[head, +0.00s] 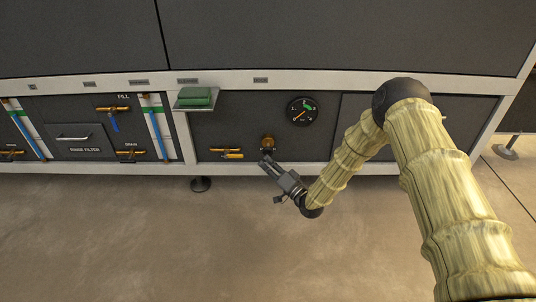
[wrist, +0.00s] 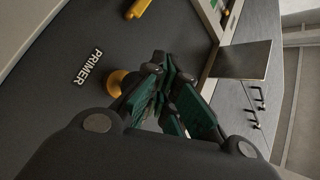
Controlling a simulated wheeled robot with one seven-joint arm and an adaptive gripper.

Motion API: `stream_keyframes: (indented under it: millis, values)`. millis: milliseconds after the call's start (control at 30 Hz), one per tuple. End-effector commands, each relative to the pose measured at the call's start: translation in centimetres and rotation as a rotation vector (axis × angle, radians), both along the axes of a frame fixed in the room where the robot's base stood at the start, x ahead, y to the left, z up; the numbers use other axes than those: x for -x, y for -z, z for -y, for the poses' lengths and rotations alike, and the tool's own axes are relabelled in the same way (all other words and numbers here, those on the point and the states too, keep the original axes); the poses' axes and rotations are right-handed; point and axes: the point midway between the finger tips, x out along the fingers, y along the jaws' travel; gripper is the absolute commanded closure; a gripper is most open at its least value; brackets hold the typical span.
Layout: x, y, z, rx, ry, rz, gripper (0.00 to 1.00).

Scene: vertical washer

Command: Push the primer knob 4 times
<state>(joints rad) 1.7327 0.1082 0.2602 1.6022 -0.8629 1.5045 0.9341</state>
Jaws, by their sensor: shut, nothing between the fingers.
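The primer knob (head: 267,141) is a round brass-coloured knob on the dark lower panel of the washer. In the wrist view it shows as an orange knob (wrist: 119,80) beside the white PRIMER label (wrist: 89,67). My gripper (head: 266,162) is shut and empty, just below the knob in the head view. In the wrist view the gripper's green-padded fingers (wrist: 158,70) are right beside the knob and cover part of it. I cannot tell whether they touch it.
A round gauge (head: 302,111) sits above and right of the knob. A yellow-handled valve (head: 227,153) is to its left. A green block on a small shelf (head: 197,98) juts out at upper left. The floor in front is clear.

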Motion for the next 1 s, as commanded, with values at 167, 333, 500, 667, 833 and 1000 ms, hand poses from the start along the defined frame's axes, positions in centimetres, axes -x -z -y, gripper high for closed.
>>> stream_keyframes:
  millis: [167,333,500,667,833,1000]
  values:
    - [-0.1,0.0,0.0,0.0,0.0,0.0,1.0]
    - [-0.55,0.0,0.01,0.0,0.0,0.0,1.0]
    - [-0.86,-0.04,0.02,-0.001,-0.001,0.001,1.0]
    - [-0.85,-0.04,0.01,0.0,0.0,0.0,1.0]
    - [-0.87,-0.03,0.02,0.0,0.0,0.0,1.0]
    - [-1.0,-0.02,0.02,0.0,0.0,0.0,1.0]
